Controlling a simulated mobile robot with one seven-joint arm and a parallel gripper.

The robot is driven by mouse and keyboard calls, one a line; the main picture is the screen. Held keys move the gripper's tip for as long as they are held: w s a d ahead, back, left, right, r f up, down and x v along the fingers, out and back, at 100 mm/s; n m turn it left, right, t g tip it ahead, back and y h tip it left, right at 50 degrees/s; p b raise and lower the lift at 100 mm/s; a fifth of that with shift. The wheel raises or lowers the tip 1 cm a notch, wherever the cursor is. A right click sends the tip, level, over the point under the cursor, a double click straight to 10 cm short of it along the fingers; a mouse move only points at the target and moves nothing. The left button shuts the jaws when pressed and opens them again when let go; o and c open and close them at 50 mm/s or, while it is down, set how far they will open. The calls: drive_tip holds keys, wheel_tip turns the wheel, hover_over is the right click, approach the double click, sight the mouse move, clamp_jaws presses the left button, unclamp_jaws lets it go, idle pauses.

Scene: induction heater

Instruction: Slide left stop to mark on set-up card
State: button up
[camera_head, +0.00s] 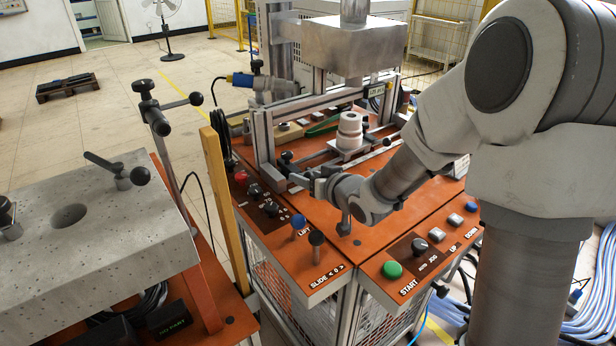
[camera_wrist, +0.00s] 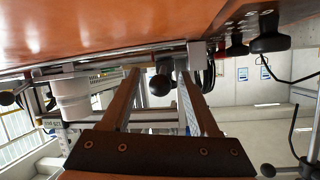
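My gripper (camera_head: 298,180) is low at the near left end of the press rails. In the wrist view, its two long fingers (camera_wrist: 158,75) are apart, and a black ball knob (camera_wrist: 160,86) shows between them. Contact with the knob cannot be told. A grey block (camera_wrist: 196,52), possibly part of the left stop, sits on the rail (camera_wrist: 110,64) beside the right finger. In the head view, a black knob (camera_head: 287,157) stands near the fingertips; the stop itself is mostly hidden there. I cannot make out the set-up card or its mark.
A stepped light-grey workpiece (camera_head: 349,132) stands between the rails under the press head (camera_head: 352,45). Control knobs (camera_head: 256,191) and upright levers (camera_head: 316,240) stand on the orange top near my gripper. A stone-like block (camera_head: 110,220) stands at left.

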clamp_jaws()
idle(1.3)
